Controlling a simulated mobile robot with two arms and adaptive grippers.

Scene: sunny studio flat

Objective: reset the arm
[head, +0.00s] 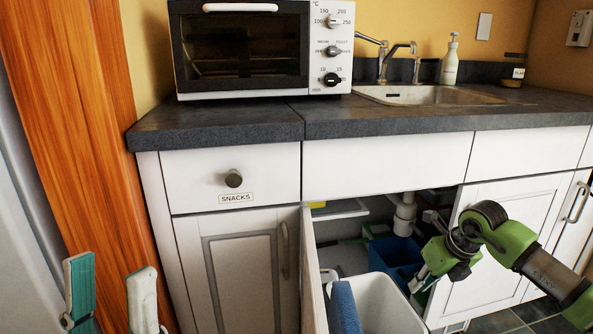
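My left gripper (112,284) is at the bottom left, fingers up and spread apart, with nothing between them. It is in front of the cabinet beside the wooden panel. My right arm (513,243) comes in from the right edge, green and dark grey. Its gripper (422,281) points down and left, at the opening of the under-sink cabinet, above or beside the right side of a white bin (391,305). Its fingers are small and partly hidden against the clutter, so I cannot tell whether they are open or whether they touch anything.
The under-sink cabinet stands open, its left door (313,275) swung toward me. A blue container (396,256) sits inside; a blue roll-like item (344,306) is by the white bin. The dark counter (220,122) carries a toaster oven (245,50), sink (430,95) and soap bottle (450,62).

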